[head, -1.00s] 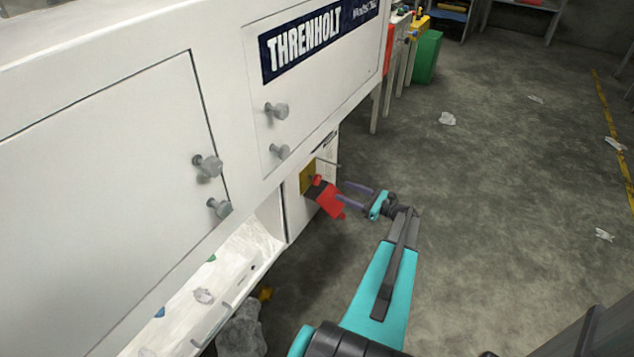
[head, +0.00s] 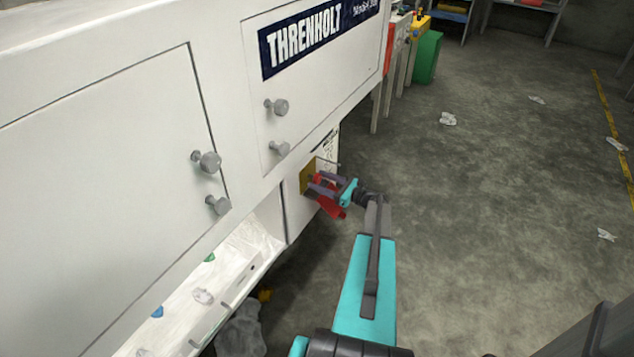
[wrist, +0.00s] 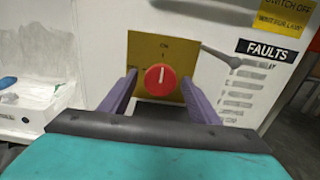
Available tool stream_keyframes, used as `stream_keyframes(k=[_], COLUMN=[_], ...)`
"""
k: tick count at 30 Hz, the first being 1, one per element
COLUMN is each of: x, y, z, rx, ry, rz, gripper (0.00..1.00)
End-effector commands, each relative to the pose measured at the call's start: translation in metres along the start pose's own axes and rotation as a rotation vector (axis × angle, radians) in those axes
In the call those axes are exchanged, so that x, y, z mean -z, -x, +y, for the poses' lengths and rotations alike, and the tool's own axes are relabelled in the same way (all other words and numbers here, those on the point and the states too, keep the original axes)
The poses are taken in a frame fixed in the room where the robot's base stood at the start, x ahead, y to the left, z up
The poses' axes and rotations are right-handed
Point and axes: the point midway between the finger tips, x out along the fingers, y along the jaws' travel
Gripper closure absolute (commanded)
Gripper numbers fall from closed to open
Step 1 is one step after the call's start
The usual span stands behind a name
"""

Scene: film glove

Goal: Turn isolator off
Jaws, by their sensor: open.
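The isolator is a red round knob (wrist: 160,77) on a yellow plate (wrist: 148,50) fixed to the white machine panel. Its white mark points up toward the word ON in the wrist view. My gripper (wrist: 161,88) is open, with one purple finger on each side of the knob; I cannot tell whether they touch it. In the head view my gripper (head: 318,184) is at the yellow plate (head: 307,178) and hides much of the knob.
A grey rod (wrist: 222,57) sticks out right of the plate, near the right finger. A FAULTS label (wrist: 267,50) is on the panel. The large white machine (head: 110,140) with grey knobs stands left and above. An open bay (head: 225,270) lies lower left. The floor (head: 480,230) at right is mostly clear.

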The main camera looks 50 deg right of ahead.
Motion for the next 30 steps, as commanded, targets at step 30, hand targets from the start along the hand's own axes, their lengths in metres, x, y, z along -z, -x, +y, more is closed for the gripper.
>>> stream_keyframes(k=[30], x=[0.001], y=[-0.015], z=[0.002], rx=[-0.003], ry=[0.011], rz=[0.000], gripper=[0.83])
